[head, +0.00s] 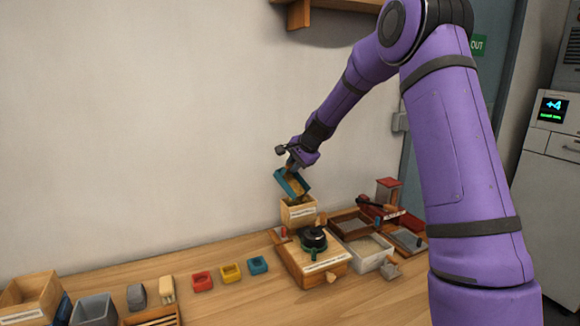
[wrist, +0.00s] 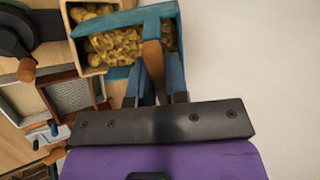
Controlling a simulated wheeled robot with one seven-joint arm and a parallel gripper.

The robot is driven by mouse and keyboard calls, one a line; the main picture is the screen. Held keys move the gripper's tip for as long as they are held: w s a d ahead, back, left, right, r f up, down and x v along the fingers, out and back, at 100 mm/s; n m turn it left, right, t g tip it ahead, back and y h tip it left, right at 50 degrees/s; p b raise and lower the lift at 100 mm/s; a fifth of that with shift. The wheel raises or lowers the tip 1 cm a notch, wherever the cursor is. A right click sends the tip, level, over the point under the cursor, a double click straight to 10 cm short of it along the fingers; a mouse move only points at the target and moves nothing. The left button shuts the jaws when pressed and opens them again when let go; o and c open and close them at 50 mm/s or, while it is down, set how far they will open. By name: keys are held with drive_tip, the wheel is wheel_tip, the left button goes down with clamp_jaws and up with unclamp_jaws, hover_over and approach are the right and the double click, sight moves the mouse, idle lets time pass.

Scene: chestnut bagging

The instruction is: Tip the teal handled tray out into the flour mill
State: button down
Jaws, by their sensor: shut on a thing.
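The teal handled tray (head: 291,184) is steeply tilted above a light wooden box with a label (head: 298,213). Yellow pieces show inside the tray, in the wrist view too, where its teal wall (wrist: 153,13) frames them. My gripper (head: 293,163) is shut on the tray's wooden handle, seen between the fingers (wrist: 158,68) in the wrist view. Yellow pieces also lie inside the wooden box (wrist: 67,20), whose rim the tray overlaps. A wooden unit with a dark round top (head: 313,239) stands in front of the box. I cannot tell whether the box belongs to it.
Right of the dark-topped unit stand a brown tray (head: 350,219), a white bin (head: 371,262) and a red-topped box (head: 388,190). Small red (head: 202,280), yellow (head: 230,272) and blue (head: 257,265) cups stand to the left. The wall is close behind.

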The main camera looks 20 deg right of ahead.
drive_tip(key=shift+s+d+r+t+y, duration=0.1)
drive_tip(key=shift+s+d+t+y, duration=0.15)
drive_tip(key=shift+s+t, duration=0.25)
drive_tip(key=shift+s+d+t+y, duration=0.15)
drive_tip(key=shift+s+d+t, duration=0.05)
drive_tip(key=shift+s+t, duration=0.25)
drive_tip(key=shift+s+r+t, duration=0.1)
drive_tip(key=shift+s+t, duration=0.05)
drive_tip(key=shift+t, duration=0.1)
idle(0.7)
drive_tip(key=shift+w+a+f+g+h, duration=0.15)
drive_tip(key=shift+w+a+g+h, duration=0.15)
drive_tip(key=shift+w+g, duration=0.35)
drive_tip(key=shift+w+a+f+g+h, duration=0.1)
drive_tip(key=shift+w+a+g+h, duration=0.15)
drive_tip(key=shift+w+g, duration=0.4)
drive_tip(key=w+g, duration=0.1)
drive_tip(key=w+a+f+g+h, duration=0.1)
drive_tip(key=w+g, duration=0.1)
drive_tip(key=shift+a+f, duration=0.2)
drive_tip(key=shift+f, duration=0.1)
drive_tip(key=shift+w+a+r+g+h, duration=0.1)
drive_tip(key=shift+w+r+g+h, duration=0.15)
drive_tip(key=shift+g, duration=0.3)
drive_tip(key=shift+w+a+r+g+h, duration=0.1)
drive_tip(key=shift+w+g+h, duration=0.25)
drive_tip(key=shift+g, duration=0.2)
drive_tip(key=shift+s, duration=0.15)
